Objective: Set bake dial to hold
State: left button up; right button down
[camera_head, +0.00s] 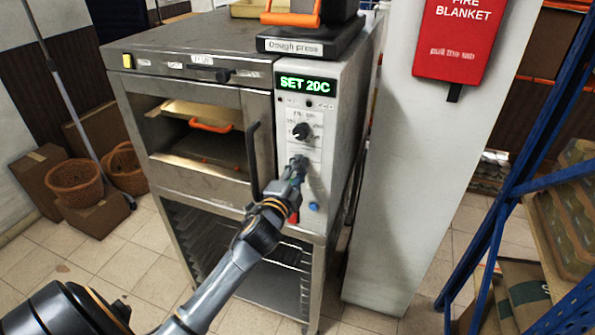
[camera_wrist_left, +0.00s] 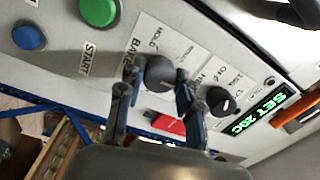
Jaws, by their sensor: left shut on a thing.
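The bake dial (camera_wrist_left: 159,74) is a round grey knob on a white plate marked BAKE, with smaller position words, one reading like HOLD. My left gripper (camera_head: 299,164) reaches the oven's control panel from the front. In the left wrist view its two fingers stand on either side of the bake dial and are shut on it. The gripper hides the dial in the head view. I cannot tell which word the dial points to. The display (camera_head: 306,84) reads SET 20C in green. My right gripper is not in view.
A second black knob (camera_head: 302,130) sits just above the gripper. A green button (camera_wrist_left: 98,11) and a blue button (camera_wrist_left: 29,37) are on the same panel. The oven door handle (camera_head: 254,160) stands out close left of the arm. A white pillar (camera_head: 420,180) is at the right.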

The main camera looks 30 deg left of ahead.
pick_arm(q)
jog(key=n, duration=0.6)
jog(key=shift+y, duration=0.3)
jog(key=n+p, duration=0.1)
jog(key=n, duration=0.2)
jog(key=shift+n, duration=0.3)
jog(key=n+p, duration=0.1)
jog(key=n, duration=0.1)
jog(key=shift+d+n, duration=0.1)
jog(key=shift+n, duration=0.3)
jog(key=n+p, duration=0.2)
jog(key=n, duration=0.4)
jog(key=shift+g, duration=0.3)
jog(key=n+p, duration=0.1)
jog(key=n, duration=0.2)
jog(key=shift+n, duration=0.4)
jog(key=shift+n+p, duration=0.5)
jog(key=shift+n, duration=0.7)
jog(key=shift+d+f, duration=0.1)
jog(key=o, duration=1.2)
jog(key=shift+c, duration=0.2)
